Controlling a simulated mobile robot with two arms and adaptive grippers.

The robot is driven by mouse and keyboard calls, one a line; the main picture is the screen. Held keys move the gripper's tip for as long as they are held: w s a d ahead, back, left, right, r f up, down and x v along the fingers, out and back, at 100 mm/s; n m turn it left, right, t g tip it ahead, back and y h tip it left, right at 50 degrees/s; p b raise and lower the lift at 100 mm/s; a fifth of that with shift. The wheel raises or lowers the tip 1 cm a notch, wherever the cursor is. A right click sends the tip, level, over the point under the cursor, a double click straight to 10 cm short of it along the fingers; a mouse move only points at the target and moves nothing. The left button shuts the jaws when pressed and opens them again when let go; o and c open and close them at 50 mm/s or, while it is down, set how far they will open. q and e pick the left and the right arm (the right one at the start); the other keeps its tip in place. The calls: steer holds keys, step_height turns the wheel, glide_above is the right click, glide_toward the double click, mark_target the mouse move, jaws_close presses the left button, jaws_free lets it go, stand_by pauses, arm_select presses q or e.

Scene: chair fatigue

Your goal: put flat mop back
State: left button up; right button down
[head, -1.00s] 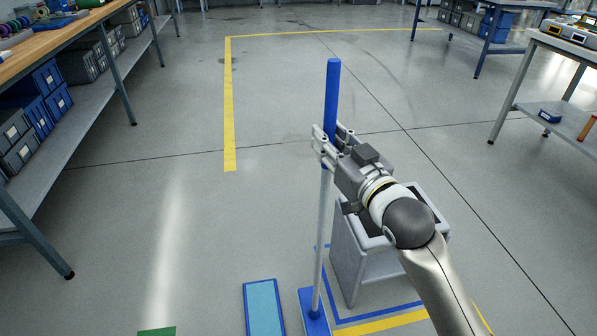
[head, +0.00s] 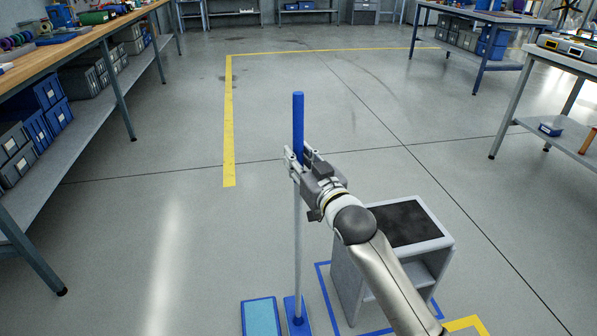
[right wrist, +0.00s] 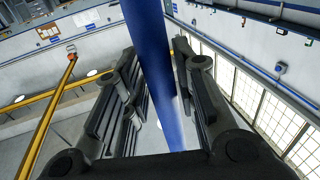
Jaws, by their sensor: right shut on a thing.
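The flat mop (head: 298,230) stands close to upright in the head view, with a blue grip at its top, a grey pole and a blue base (head: 298,318) at the floor. My right gripper (head: 298,158) is shut on the mop's handle at the lower part of the blue grip. In the right wrist view the blue grip (right wrist: 152,60) passes between the two dark fingers. A light-blue pad with a dark blue edge (head: 261,318) lies on the floor just left of the mop base. My left gripper does not show.
A grey stool-like cabinet with a black top (head: 405,222) stands right of the mop, inside a blue floor outline (head: 322,285). A long workbench (head: 95,35) runs along the left. A table (head: 560,55) stands at the right. The floor behind the mop is clear.

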step_height(320, 180, down, 2)
steer(key=shift+w+a+f+b, duration=0.1)
steer(key=shift+a+b, duration=0.05)
steer(key=shift+b, duration=0.3)
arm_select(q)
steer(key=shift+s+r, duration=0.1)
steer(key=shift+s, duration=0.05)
arm_select(e)
steer(key=shift+f, duration=0.4)
steer(key=c, duration=1.6)
jaws_free()
steer(key=shift+f, duration=0.35)
steer(key=o, duration=0.4)
steer(key=shift+o, duration=0.2)
steer(key=shift+r, duration=0.15)
steer(key=shift+s, duration=0.2)
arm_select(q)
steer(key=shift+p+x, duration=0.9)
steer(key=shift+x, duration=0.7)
arm_select(e)
steer(key=v, duration=1.1)
steer(key=shift+s+d, duration=0.25)
steer(key=shift+s, duration=0.05)
